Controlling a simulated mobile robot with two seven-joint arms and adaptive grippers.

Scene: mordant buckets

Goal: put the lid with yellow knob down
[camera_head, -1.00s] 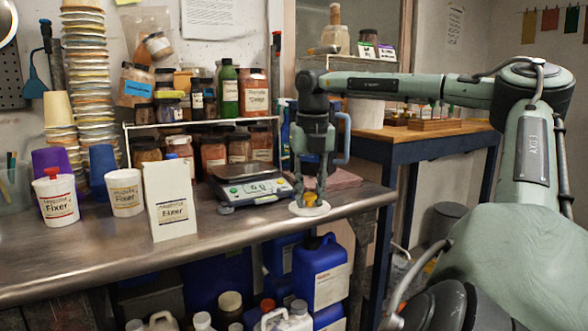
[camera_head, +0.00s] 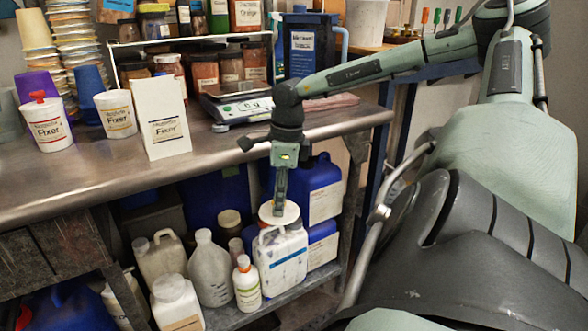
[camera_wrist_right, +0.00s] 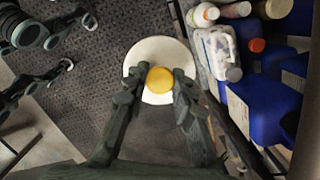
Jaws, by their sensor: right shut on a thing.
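The lid (camera_wrist_right: 160,50) is a round white disc with a yellow knob (camera_wrist_right: 159,79). My right gripper (camera_wrist_right: 158,88) is shut on the knob in the right wrist view, with a finger on each side of it. In the head view the lid (camera_head: 279,213) hangs flat under my right gripper (camera_head: 280,195), below the tabletop's front edge and in front of the lower shelf. The wrist view shows dark floor below the lid. The knob is hidden by the fingers in the head view.
The metal workbench (camera_head: 90,185) holds two Fixer cups, a white Fixer box (camera_head: 161,117) and a scale (camera_head: 240,104). White bottles and jugs (camera_head: 281,258) and blue canisters (camera_head: 322,190) crowd the lower shelf close to the lid. Floor (camera_wrist_right: 85,75) lies open below.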

